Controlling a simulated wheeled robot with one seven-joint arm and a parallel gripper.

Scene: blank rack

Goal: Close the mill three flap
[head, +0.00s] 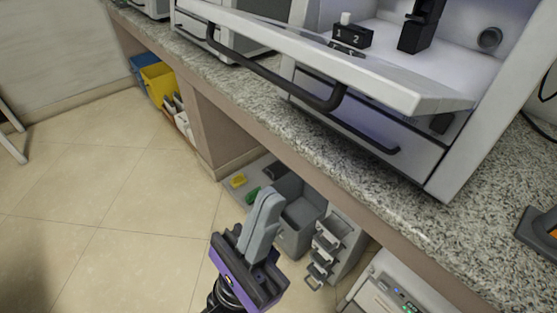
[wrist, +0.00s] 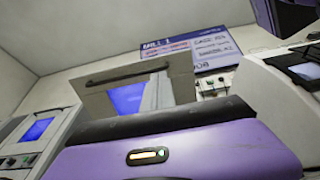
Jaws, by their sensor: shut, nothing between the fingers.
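A white mill flap (head: 400,85) hangs open, tipped outward from a white machine above the counter in the head view. A long dark bar handle (head: 275,75) runs along its outer face. No number on the machine is readable, so I cannot tell if it is mill three. My gripper (head: 267,200) is shut and empty, below and in front of the counter edge, well apart from the flap. In the wrist view, my gripper's grey fingers (wrist: 156,92) stand before a pale panel with a dark bar handle (wrist: 140,68).
The speckled counter (head: 470,220) runs diagonally, with a second white machine at its far end. Below it are a grey bin (head: 302,215), a small drawer unit (head: 335,240) and yellow and blue bins (head: 157,82).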

